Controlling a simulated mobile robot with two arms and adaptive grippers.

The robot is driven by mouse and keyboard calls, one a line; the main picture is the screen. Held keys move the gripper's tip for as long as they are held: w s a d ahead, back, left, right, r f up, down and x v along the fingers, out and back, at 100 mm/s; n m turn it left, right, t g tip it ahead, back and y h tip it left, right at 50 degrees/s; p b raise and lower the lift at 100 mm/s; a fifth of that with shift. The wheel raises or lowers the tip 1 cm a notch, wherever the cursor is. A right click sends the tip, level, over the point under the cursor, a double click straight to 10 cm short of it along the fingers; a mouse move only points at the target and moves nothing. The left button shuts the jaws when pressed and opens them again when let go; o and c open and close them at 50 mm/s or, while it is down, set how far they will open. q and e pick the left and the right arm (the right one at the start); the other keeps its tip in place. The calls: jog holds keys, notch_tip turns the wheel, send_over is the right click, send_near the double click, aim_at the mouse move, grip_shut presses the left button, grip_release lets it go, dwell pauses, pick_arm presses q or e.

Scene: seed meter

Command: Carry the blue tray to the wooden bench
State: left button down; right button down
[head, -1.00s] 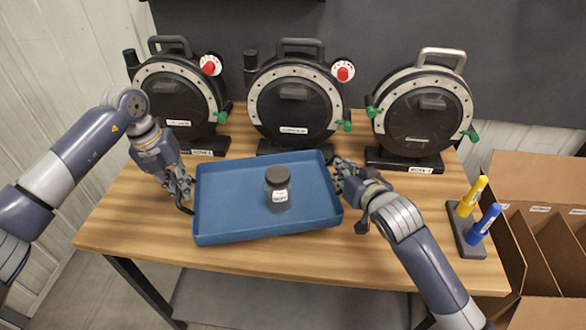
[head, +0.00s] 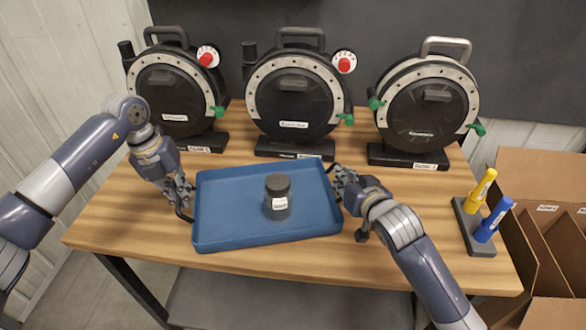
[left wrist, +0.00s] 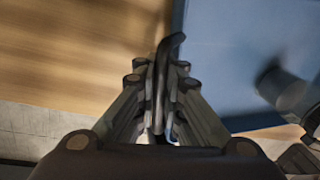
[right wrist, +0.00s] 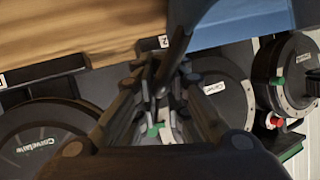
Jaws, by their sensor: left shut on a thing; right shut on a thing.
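The blue tray (head: 225,222) is over the front middle of a wood-topped table (head: 115,225) in the head view. I cannot tell whether it touches the top. A dark lidded jar (head: 278,197) with a white label stands upright in it. My left gripper (head: 181,197) is shut on the tray's dark left handle (left wrist: 162,80). My right gripper (head: 341,182) is shut on the tray's right handle (right wrist: 177,45). The tray also shows in the left wrist view (left wrist: 225,65) and the right wrist view (right wrist: 240,20). I cannot tell whether this table is the wooden bench.
Three round black seed meters, left (head: 174,93), middle (head: 297,103) and right (head: 427,108), stand behind the tray. A holder with a yellow marker (head: 480,190) and a blue marker (head: 494,220) is at right. An open cardboard box (head: 535,165) is beyond the table's right end.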

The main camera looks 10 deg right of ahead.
pick_arm(q)
jog(key=c, duration=1.7)
grip_release()
jog(key=shift+a, duration=0.25)
pick_arm(e)
jog(key=c, duration=1.6)
grip_release()
jog(key=shift+d, duration=0.2)
pick_arm(q)
jog(key=shift+d, duration=0.15)
pick_arm(e)
jog(key=shift+a, duration=0.1)
pick_arm(q)
jog(key=shift+r, duration=0.1)
pick_arm(e)
jog(key=shift+a, duration=0.1)
pick_arm(q)
notch_tip(320, 180, up, 12)
jog(key=a, duration=0.2)
jog(key=shift+f, duration=0.2)
pick_arm(e)
jog(key=v, duration=1.2)
pick_arm(q)
jog(key=shift+s+a, duration=0.1)
pick_arm(e)
jog(key=shift+f, duration=0.1)
